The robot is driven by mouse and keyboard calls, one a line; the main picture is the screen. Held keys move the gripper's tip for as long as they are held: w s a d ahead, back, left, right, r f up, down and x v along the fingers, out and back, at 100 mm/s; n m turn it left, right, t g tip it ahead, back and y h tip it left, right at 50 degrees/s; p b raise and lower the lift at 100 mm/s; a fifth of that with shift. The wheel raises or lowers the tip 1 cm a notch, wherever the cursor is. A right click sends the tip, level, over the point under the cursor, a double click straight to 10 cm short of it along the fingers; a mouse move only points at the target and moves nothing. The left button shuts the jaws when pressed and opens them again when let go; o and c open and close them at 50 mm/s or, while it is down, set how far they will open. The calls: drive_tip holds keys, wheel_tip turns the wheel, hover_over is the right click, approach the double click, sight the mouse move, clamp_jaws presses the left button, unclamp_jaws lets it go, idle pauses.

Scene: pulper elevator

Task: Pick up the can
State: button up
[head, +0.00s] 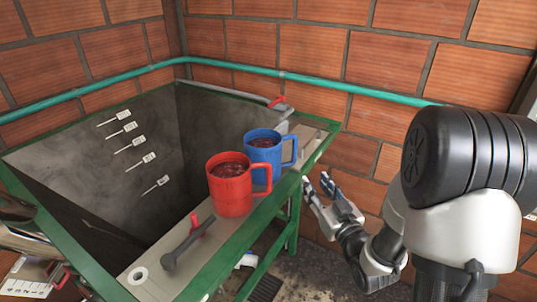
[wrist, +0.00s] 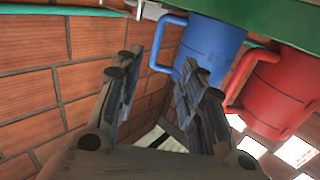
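Two can-like mugs stand upright on the grey ledge (head: 150,278) of the tank. The red one (head: 232,193) is nearer and the blue one (head: 263,150) stands just behind it. Both hold a dark red, lumpy content, and their handles face right, toward my gripper (head: 317,183). My gripper is to the right of the mugs, outside the tank's green edge, with its fingers apart and nothing between them. In the wrist view, which looks turned over, the blue mug (wrist: 212,45) lies just beyond the right finger and the red mug (wrist: 275,95) farther right.
A dark grey lever (head: 187,245) and a small red handle lie on the ledge before the red mug. The deep tank (head: 75,150) opens to the left. A green pipe (head: 350,88) runs along the brick wall behind. A green frame stands below the ledge.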

sight(295, 154)
drive_tip(key=b+x, duration=0.1)
drive_tip(key=x, duration=1)
drive_tip(key=shift+w+a, duration=0.15)
drive_tip(key=shift+w, duration=0.15)
drive_tip(key=x, duration=0.3)
drive_tip(key=b+x, duration=0.1)
drive_tip(key=x, duration=0.1)
drive_tip(key=shift+w+f, duration=0.1)
drive_tip(key=shift+f, duration=0.25)
drive_tip(key=shift+c, duration=0.2)
clamp_jaws()
drive_tip(key=shift+r, duration=0.2)
